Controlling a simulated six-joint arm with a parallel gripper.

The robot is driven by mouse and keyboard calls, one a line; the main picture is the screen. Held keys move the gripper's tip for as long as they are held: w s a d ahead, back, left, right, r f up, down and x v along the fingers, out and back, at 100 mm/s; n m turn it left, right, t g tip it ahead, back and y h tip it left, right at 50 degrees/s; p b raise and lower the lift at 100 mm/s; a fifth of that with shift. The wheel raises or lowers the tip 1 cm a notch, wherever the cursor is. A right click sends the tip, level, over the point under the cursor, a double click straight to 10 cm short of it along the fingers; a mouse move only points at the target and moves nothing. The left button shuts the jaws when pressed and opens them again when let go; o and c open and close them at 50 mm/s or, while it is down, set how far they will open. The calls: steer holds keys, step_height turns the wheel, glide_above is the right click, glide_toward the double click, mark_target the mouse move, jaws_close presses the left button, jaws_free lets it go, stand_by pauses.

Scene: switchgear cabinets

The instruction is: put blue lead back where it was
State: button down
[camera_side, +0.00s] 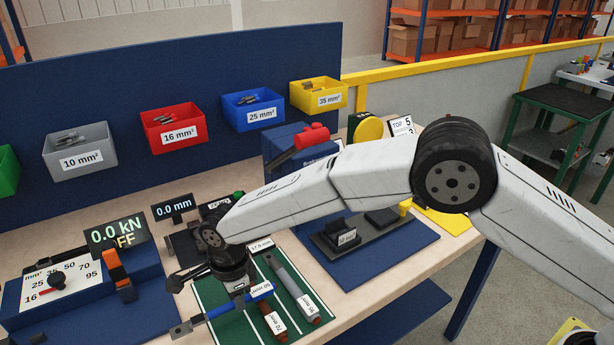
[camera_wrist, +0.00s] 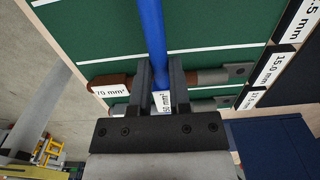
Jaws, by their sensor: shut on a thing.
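The blue lead (camera_side: 225,309) is in my gripper (camera_side: 241,291), over the green mat (camera_side: 213,291) at the front of the bench. It has a grey metal lug at its left end and a white 50 mm² label. In the wrist view the blue lead (camera_wrist: 151,35) runs up between the two dark fingers of my gripper (camera_wrist: 162,72), which are shut on it. It lies crosswise to the other leads on the mat. Its clearance above the mat is hard to tell. Part of it is hidden by my gripper.
A brown 70 mm² lead (camera_side: 271,317) and a grey lead (camera_side: 288,276) lie on the mat, close to my gripper. A blue press unit with a 0.0 kN display (camera_side: 118,234) stands left. A blue board (camera_side: 388,262) with black dies is right. Coloured bins hang behind.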

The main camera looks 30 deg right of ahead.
steer(key=c, duration=0.6)
jaws_free()
steer(key=shift+f, duration=0.1)
step_height(320, 180, up, 13)
steer(key=shift+f, duration=0.2)
steer(key=shift+d, duration=0.1)
stand_by(0.4)
